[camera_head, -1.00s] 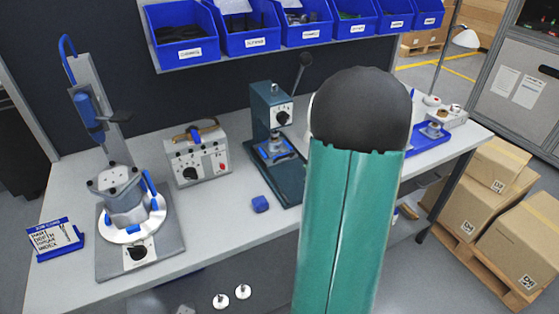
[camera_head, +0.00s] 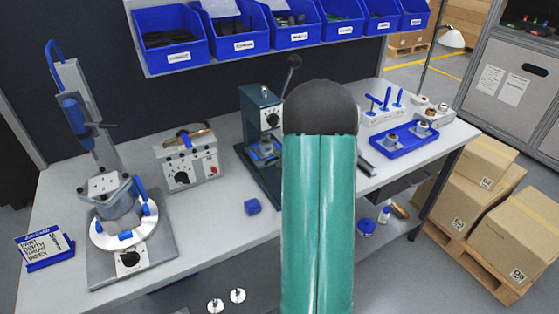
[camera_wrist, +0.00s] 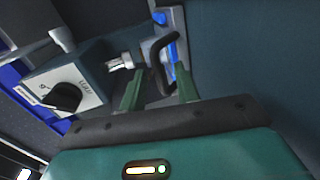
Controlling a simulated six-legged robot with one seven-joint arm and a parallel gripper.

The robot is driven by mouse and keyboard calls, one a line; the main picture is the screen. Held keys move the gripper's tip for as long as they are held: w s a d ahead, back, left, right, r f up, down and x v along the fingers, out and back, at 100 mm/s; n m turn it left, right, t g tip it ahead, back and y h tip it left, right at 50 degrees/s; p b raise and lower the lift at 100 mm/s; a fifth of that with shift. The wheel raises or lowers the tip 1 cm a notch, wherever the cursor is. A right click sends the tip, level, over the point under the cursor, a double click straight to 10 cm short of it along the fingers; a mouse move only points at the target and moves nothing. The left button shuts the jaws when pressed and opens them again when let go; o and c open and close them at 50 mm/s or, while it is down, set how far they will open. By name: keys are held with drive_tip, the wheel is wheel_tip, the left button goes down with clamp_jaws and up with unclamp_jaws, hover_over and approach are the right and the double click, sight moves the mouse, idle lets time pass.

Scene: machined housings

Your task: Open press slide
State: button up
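The dark teal press (camera_head: 262,110) stands at the middle of the bench, with a white dial plate and a lever at its top. In the wrist view the dial plate (camera_wrist: 62,90) with its black knob is at left. A black bow handle (camera_wrist: 160,65) sits on a grey strip with blue parts, which looks like the slide. My gripper (camera_wrist: 158,82) has its two green fingers apart, with the lower handle showing between them, closer to the right finger. I cannot tell whether they touch. In the head view my arm hides my gripper.
Left of the press are a grey control box (camera_head: 187,160) and a fixture with a white ring (camera_head: 125,222). A blue tray (camera_head: 404,140) is at right. Blue bins (camera_head: 255,28) hang above the back.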

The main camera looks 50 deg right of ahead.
drive_tip(key=shift+w, duration=0.1)
clamp_jaws()
